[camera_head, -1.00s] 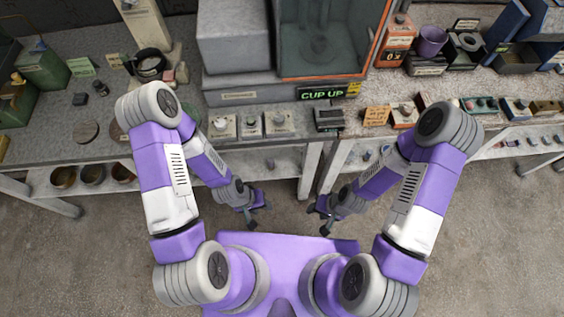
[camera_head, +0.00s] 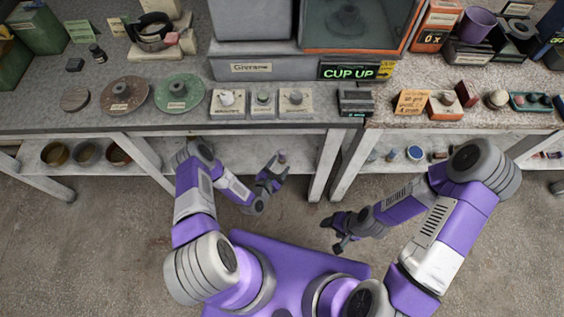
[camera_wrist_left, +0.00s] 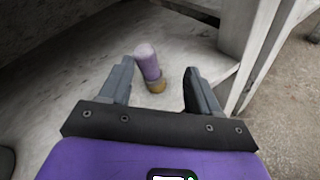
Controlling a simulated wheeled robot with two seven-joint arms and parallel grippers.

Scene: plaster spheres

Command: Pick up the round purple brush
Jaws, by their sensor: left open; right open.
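The round purple brush (camera_wrist_left: 148,62) stands on the lower shelf in the left wrist view, a short purple cylinder with a tan end at its base. In the head view its small top (camera_head: 282,155) shows just beyond my left gripper (camera_head: 275,172). In the left wrist view my left gripper (camera_wrist_left: 159,68) is open, and the brush appears between its two fingers with space on both sides. I cannot tell how far ahead of the fingertips it is. My right gripper (camera_head: 334,234) is open and empty over the floor, in front of the bench.
The worktop (camera_head: 330,133) overhangs the lower shelf. A bench leg (camera_head: 325,165) stands right of the brush, and it also shows in the left wrist view (camera_wrist_left: 243,35). Several bowls (camera_head: 87,151) sit on the shelf at left. Small round items (camera_head: 415,153) lie on the right shelf.

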